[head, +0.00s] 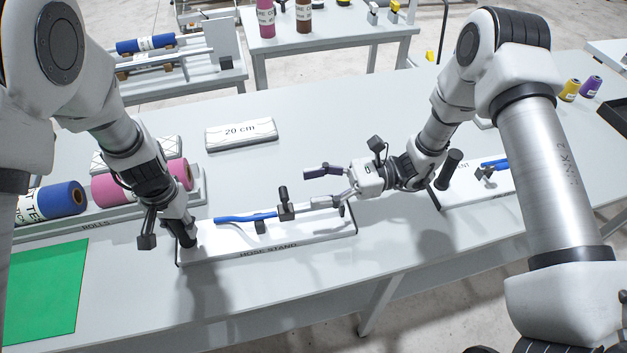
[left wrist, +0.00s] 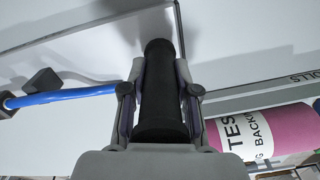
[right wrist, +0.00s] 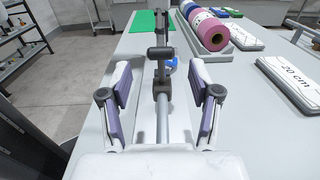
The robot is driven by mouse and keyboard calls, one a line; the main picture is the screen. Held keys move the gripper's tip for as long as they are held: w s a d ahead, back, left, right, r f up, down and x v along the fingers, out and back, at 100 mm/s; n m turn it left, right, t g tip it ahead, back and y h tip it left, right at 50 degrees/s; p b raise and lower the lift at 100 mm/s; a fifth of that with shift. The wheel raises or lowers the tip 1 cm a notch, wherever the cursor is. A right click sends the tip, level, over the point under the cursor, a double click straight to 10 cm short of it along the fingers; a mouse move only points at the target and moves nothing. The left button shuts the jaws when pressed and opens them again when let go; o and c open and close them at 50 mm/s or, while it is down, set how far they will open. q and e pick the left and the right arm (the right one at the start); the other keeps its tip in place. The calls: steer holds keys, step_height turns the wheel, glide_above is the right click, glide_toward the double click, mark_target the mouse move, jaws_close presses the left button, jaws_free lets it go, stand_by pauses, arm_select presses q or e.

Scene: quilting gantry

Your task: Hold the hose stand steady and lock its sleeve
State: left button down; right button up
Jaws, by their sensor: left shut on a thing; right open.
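The hose stand (head: 268,238) is a white labelled board carrying a blue hose (head: 245,217) and a grey pipe. My left gripper (head: 185,228) is shut on the stand's upright black handle (left wrist: 160,95) at its left end. The dark sleeve (head: 287,212) sits on the line between hose and pipe, with a black lever (head: 283,192) standing upright. My right gripper (head: 324,186) is open at the stand's right end. In the right wrist view its fingers flank the grey pipe (right wrist: 162,118), with the sleeve's lever (right wrist: 161,53) ahead; whether the pipe is between the fingertips in depth is unclear.
Pink and blue rolls (head: 48,203) lie in a tray at left, near a green mat (head: 42,295). A white "20 cm" block (head: 240,134) lies behind the stand. A second white fixture (head: 475,192) with a black handle stands at right. The table between is clear.

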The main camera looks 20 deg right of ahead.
steer(key=d, duration=0.5)
steer(key=shift+s, duration=0.15)
steer(key=shift+a, duration=0.1)
arm_select(q)
steer(key=c, duration=0.8)
jaws_free()
steer(key=shift+f, duration=0.1)
steer(key=shift+w+a, duration=0.1)
